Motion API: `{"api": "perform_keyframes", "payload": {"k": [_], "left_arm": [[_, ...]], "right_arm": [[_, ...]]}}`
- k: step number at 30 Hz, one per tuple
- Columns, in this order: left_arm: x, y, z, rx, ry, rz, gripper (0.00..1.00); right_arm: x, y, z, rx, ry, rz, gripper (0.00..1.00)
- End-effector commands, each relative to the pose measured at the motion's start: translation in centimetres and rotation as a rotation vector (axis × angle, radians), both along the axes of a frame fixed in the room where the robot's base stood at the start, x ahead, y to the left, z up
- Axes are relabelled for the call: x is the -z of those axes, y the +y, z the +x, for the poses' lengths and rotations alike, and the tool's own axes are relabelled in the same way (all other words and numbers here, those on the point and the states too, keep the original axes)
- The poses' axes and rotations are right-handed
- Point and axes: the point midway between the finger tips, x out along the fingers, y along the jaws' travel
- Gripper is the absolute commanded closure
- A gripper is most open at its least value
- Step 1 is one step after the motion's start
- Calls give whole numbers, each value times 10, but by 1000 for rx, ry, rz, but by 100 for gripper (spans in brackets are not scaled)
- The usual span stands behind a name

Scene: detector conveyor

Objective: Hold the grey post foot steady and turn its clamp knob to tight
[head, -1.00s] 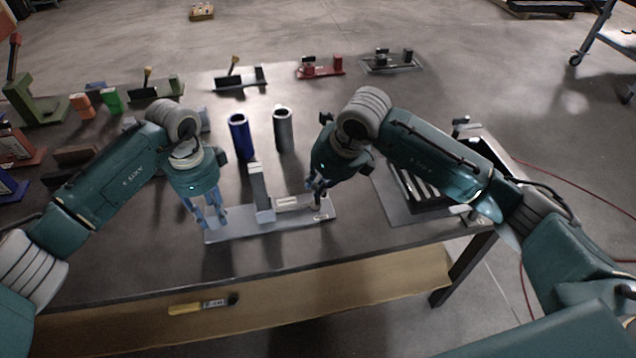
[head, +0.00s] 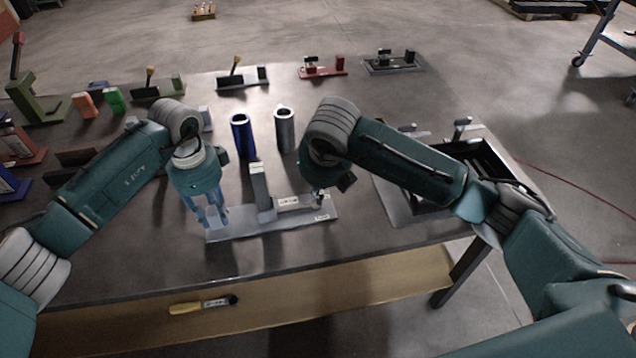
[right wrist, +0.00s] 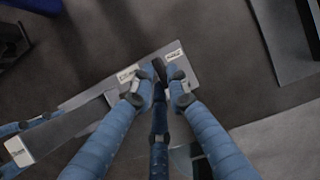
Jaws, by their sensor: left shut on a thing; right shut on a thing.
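The grey post foot (head: 270,227) is a flat plate with an upright block (head: 259,185) and a white-labelled part, near the table's front edge. It also shows in the right wrist view (right wrist: 205,62). My left gripper (head: 213,222) points down and is shut on the plate's left end. My right gripper (head: 318,196) is over the plate's right part, mostly hidden by its own wrist in the head view. In the right wrist view its blue fingers (right wrist: 162,88) are closed around the dark clamp knob (right wrist: 159,70). The knob's exact angle is hard to tell.
A blue cylinder (head: 242,136) and a grey cylinder (head: 285,130) stand behind the foot. A dark slotted tray (head: 400,205) lies to the right. Several coloured fixtures line the table's back and left. A yellow-handled tool (head: 186,307) lies on the lower shelf.

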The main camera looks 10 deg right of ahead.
Motion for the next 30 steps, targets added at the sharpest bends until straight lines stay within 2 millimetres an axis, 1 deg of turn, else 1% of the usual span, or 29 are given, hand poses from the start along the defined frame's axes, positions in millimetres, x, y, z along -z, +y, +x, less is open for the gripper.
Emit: {"api": "perform_keyframes", "payload": {"k": [12,13,15,16,25,28,30], "left_arm": [[-1,1,0,-1,-1,1,100],[-1,1,0,-1,-1,1,100],[-1,1,0,-1,-1,1,100],[-1,1,0,-1,0,1,100],[-1,0,0,-1,0,1,100],[-1,0,0,0,0,1,100],[-1,0,0,0,0,1,100]], "right_arm": [[0,0,0,7,-1,1,100],[0,0,0,6,-1,0,81],[0,0,0,6,-1,0,68],[0,0,0,6,-1,0,66],[-2,0,0,6,-1,0,66],[-10,0,-3,5,-2,0,66],[-20,1,-6,4,-4,1,66]]}}
